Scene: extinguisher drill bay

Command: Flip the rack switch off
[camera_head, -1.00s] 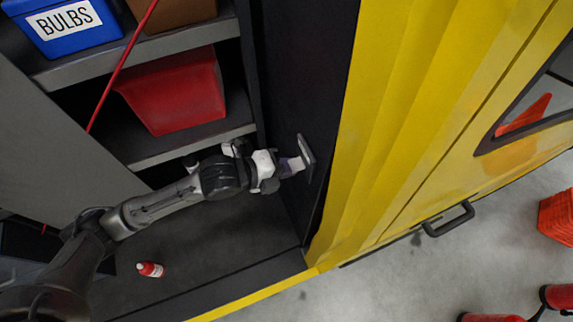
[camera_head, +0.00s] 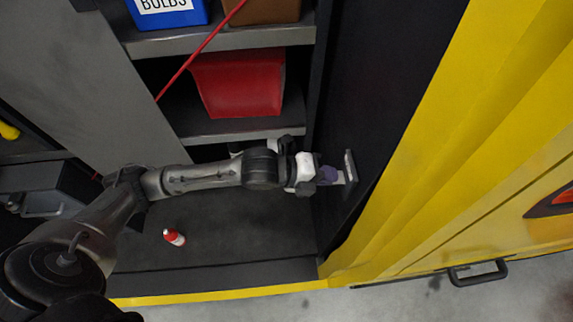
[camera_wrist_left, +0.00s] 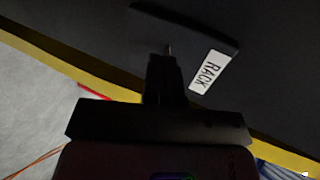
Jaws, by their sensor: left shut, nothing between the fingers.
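The switch plate (camera_head: 349,167) is a thin grey plate on the dark side wall of the cabinet, seen almost edge-on in the head view. My left gripper (camera_head: 340,177) is at this plate, shut and empty. In the left wrist view, the white RACK label (camera_wrist_left: 210,72) lies just right of my shut left fingers (camera_wrist_left: 166,60). My right gripper is out of view.
A red bin (camera_head: 240,85) sits on a shelf left of the wall, below a blue bin (camera_head: 168,12) with a label. A small red and white bottle (camera_head: 174,237) is on the dark floor of the cabinet. A yellow door with a handle (camera_head: 478,272) stands at right.

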